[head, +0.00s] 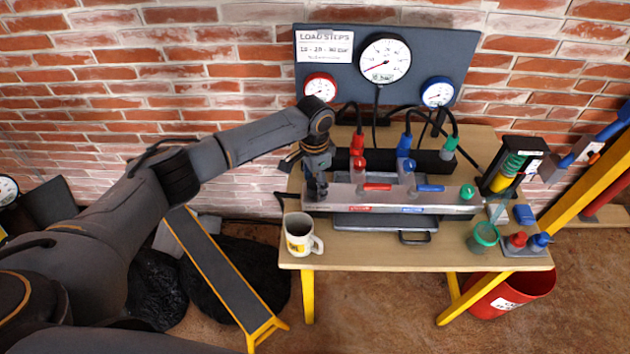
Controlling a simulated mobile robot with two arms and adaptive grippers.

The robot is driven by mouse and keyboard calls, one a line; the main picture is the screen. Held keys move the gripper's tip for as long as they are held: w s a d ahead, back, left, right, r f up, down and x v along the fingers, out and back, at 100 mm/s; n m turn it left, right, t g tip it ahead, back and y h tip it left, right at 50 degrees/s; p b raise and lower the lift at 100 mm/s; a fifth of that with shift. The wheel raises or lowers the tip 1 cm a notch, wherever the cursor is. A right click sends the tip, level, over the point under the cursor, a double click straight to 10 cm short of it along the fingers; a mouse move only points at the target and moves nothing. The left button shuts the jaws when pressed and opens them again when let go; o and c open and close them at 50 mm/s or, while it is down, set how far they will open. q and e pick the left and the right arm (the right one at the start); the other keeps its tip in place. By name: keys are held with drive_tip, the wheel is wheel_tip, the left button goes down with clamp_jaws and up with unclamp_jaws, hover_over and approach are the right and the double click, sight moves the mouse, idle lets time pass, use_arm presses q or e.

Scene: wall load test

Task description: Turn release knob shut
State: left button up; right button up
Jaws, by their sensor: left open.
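A grey metal manifold block (395,205) lies along the table, with a red lever (377,187) and a blue lever (431,188) on it. A green round knob (467,192) is at its right end. No readable label shows which part is the release knob. My left gripper (316,191) points down at the left end of the block, well left of the green knob. It is open. The arm and fingers cover that end, so I cannot tell whether a knob is between the fingers. My right gripper is not in view.
A gauge board (455,50) with a large white dial (385,60) stands behind the wooden table (350,250). A white mug (299,235) is close in front of my left gripper.

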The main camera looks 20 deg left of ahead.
use_arm(q)
drive_tip(key=shift+c, duration=0.4)
drive_tip(key=c, duration=1.1)
drive_tip(key=shift+o, duration=0.2)
drive_tip(key=m, duration=0.4)
drive_tip(key=shift+d+r+p, duration=0.1)
drive_tip(key=shift+p, duration=0.3)
drive_tip(key=m, duration=0.4)
drive_tip(key=shift+m, duration=0.3)
drive_tip(key=m, duration=0.4)
drive_tip(key=shift+m, duration=2.7)
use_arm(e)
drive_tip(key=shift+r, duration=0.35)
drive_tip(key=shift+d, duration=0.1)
